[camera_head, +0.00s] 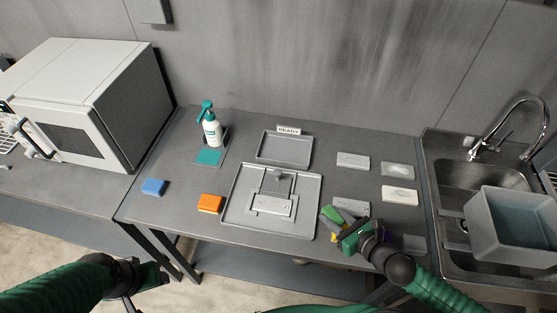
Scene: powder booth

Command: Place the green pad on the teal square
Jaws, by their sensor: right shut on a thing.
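The green pad (330,215) is at the right edge of the large grey tray, at the tips of my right gripper (339,220). My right gripper is shut on the pad, and its fingers and wrist hide part of it. I cannot tell whether the pad touches the surface below. The teal square (208,157) lies flat on the table at the back left, in front of a white spray bottle (211,131) with a teal head. Its visible top is bare. My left gripper (150,278) is low at the left, off the table's front edge; its fingers are unclear.
A blue pad (153,187) and an orange pad (209,203) lie at the left. The large tray (231,226) holds a metal fixture. A smaller tray (285,160) sits behind it. Several pale blocks lie at the right, beside a sink with a grey bin (512,222).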

